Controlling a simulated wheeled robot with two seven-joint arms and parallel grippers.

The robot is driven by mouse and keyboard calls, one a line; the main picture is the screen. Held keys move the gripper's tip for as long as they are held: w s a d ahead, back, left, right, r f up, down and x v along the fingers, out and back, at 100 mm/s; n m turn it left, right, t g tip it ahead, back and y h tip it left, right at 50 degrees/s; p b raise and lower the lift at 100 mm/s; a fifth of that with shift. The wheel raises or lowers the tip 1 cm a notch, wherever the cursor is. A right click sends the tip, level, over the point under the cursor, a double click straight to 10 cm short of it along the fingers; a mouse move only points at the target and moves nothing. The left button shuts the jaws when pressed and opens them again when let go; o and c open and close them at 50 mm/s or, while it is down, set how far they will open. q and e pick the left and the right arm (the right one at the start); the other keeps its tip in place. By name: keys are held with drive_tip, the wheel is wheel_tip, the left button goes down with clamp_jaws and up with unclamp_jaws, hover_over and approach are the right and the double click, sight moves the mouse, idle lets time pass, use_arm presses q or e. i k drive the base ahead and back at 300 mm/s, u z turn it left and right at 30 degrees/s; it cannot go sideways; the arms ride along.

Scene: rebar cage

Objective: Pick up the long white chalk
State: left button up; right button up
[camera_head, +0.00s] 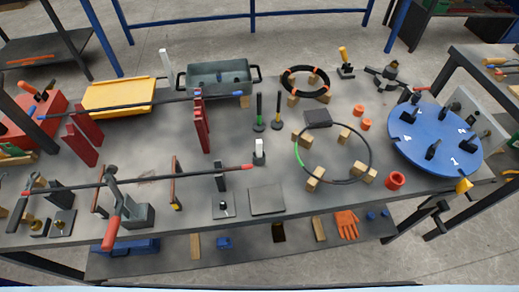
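A shorter white block (260,146) stands upright in a dark holder near the table's middle. I cannot tell for certain which of the two is the chalk. Neither of my grippers shows in the head view.
The grey table (235,168) is crowded. A yellow tray (119,96), a green-grey bin (219,76), red uprights (201,125) and long dark bars (140,181) fill the left. A blue numbered disc (455,150) is at right. Wooden blocks surround two rings.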

sight(258, 142)
drive_tip(key=u, duration=2.65)
drive_tip(key=k, duration=1.25)
drive_tip(key=z, duration=0.75)
